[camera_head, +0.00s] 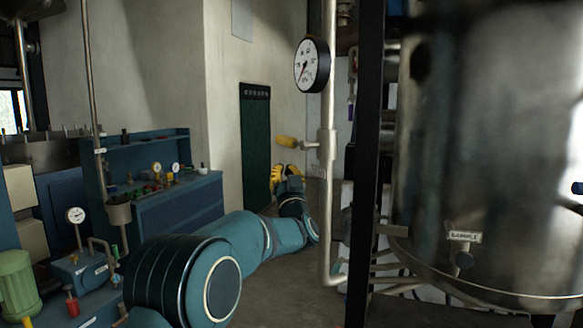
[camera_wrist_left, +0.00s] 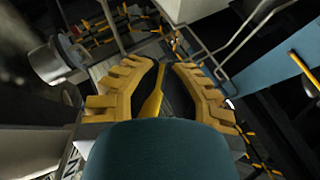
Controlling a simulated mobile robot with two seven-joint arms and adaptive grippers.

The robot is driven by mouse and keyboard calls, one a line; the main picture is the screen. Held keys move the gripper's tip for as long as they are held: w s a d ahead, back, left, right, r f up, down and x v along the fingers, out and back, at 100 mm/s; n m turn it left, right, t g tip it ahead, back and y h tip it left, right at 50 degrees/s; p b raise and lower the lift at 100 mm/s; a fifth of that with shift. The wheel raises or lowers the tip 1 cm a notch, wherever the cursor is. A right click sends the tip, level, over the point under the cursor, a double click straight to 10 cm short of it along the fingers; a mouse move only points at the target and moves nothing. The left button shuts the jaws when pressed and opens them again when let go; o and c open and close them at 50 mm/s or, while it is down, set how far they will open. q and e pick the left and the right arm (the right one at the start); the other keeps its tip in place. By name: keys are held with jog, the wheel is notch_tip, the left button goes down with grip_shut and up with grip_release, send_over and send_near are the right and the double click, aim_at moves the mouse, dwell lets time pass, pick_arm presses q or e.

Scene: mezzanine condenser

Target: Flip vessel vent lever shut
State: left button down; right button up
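The yellow vent lever (camera_head: 286,141) sticks out to the left from a small valve on the upright pipe (camera_head: 328,170), roughly level. The large steel vessel (camera_head: 470,130) stands to the right of the pipe. My left gripper (camera_head: 287,170) has yellow fingers and is just below the lever in the head view, with a visible gap. In the left wrist view the fingers of my left gripper (camera_wrist_left: 158,75) are spread apart. A slim yellow handle, seemingly the lever (camera_wrist_left: 154,100), shows between them, and neither finger visibly touches it. My right gripper is not in view.
A round pressure gauge (camera_head: 311,64) sits on the pipe above the lever. A dark upright post (camera_head: 367,150) stands between pipe and vessel. A blue workbench (camera_head: 180,205) with small parts is at the left. Some floor is clear behind my arm.

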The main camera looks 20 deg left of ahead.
pick_arm(q)
notch_tip(320, 180, down, 9)
jog(key=s+a, duration=0.1)
jog(key=shift+a+r, duration=0.15)
jog(key=shift+a, duration=0.1)
dwell(0.3)
jog(key=s+d+f+m+g+h, duration=0.1)
jog(key=s+d+f+g+h, duration=0.25)
jog(key=f, duration=0.85)
jog(key=s+d+f+m+g+h, duration=0.1)
jog(key=s+d+f+g+h, duration=0.2)
jog(key=f, duration=0.9)
jog(key=s+d+f+m+g+h, duration=0.1)
jog(key=s+f+g+h, duration=0.3)
jog(key=f, duration=0.7)
jog(key=s+d+f+g+h, duration=0.1)
jog(key=s+d+f+g, duration=0.1)
jog(key=s+f, duration=0.3)
jog(key=s+d+f+g+h, duration=0.2)
jog(key=s+d+f+g, duration=0.1)
jog(key=s, duration=1.1)
jog(key=s+d+f+g+h, duration=0.2)
jog(key=s+d+f, duration=0.3)
jog(key=s, duration=0.5)
jog(key=shift+s+f+g, duration=0.2)
jog(key=shift+f+g, duration=0.55)
jog(key=shift+f, duration=0.15)
